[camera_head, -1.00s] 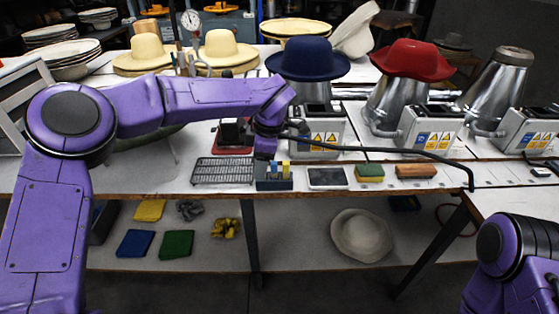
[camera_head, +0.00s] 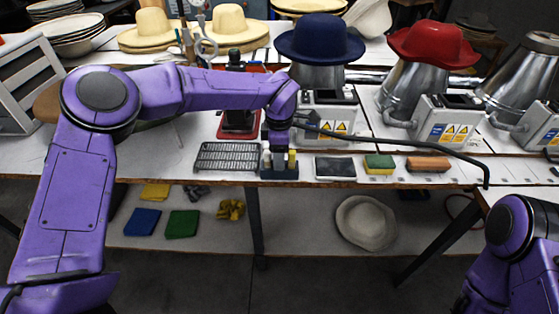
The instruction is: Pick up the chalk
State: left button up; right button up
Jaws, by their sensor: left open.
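A dark blue holder (camera_head: 279,174) stands at the front edge of the worktable. Short sticks that look like chalk stand upright in it: a pale one (camera_head: 267,160) at its left and a yellowish one (camera_head: 291,158) at its right. My left gripper (camera_head: 279,153) points down right over the holder, between these two sticks. It is open, but its fingertips are small and partly hidden, so I cannot tell whether a stick is between them. Only part of my right arm shows at the lower right; its gripper is out of view.
A wire rack (camera_head: 227,157) lies left of the holder. A dark slate-like block (camera_head: 335,167), a green-yellow sponge (camera_head: 379,162) and an orange-brown block (camera_head: 428,163) lie to its right. Behind stand metal hat forms with a blue hat (camera_head: 319,38) and a red hat (camera_head: 432,44).

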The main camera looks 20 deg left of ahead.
pick_arm(q)
grip_shut()
jog(key=shift+r, duration=0.15)
jog(key=shift+r, duration=0.3)
notch_tip(320, 180, up, 3)
jog(key=shift+s+d+f+b, duration=0.1)
jog(key=shift+s+d+b, duration=0.05)
jog(key=shift+b, duration=0.35)
jog(key=s+d+r+b, duration=0.2)
jog(key=s+d+r, duration=0.4)
jog(key=s+r, duration=0.3)
jog(key=s, duration=0.3)
jog(key=shift+r+b, duration=0.2)
jog(key=shift+b, duration=0.15)
